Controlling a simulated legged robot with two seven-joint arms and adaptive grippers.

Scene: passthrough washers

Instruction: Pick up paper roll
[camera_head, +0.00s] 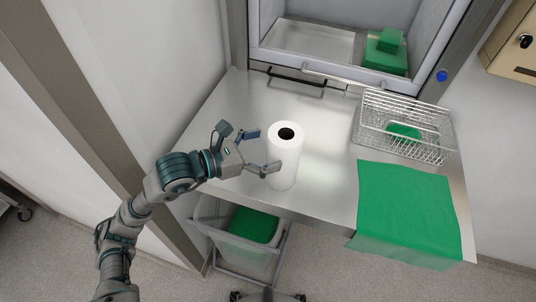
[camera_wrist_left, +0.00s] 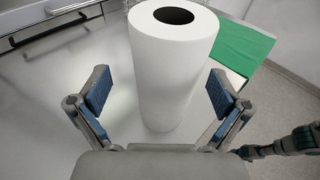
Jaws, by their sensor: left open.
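The white paper roll (camera_head: 284,160) stands upright on the steel table, its dark core hole facing up. My left gripper (camera_head: 262,151) is open just left of the roll, with its fingers pointing toward it. In the left wrist view the paper roll (camera_wrist_left: 168,70) stands ahead between the two open blue-padded fingers (camera_wrist_left: 160,92). The fingers show clear space on both sides of it, and I cannot tell how far the roll reaches between them. My right gripper is not seen in the head view; a piece of an arm shows at the right edge of the wrist view.
A wire basket (camera_head: 410,122) with green cloth stands on the table (camera_head: 325,190) at the right. A green cloth (camera_head: 408,208) hangs over the front edge. A pass-through hatch (camera_head: 320,45) with green items is at the back. A bin (camera_head: 245,240) stands below the table.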

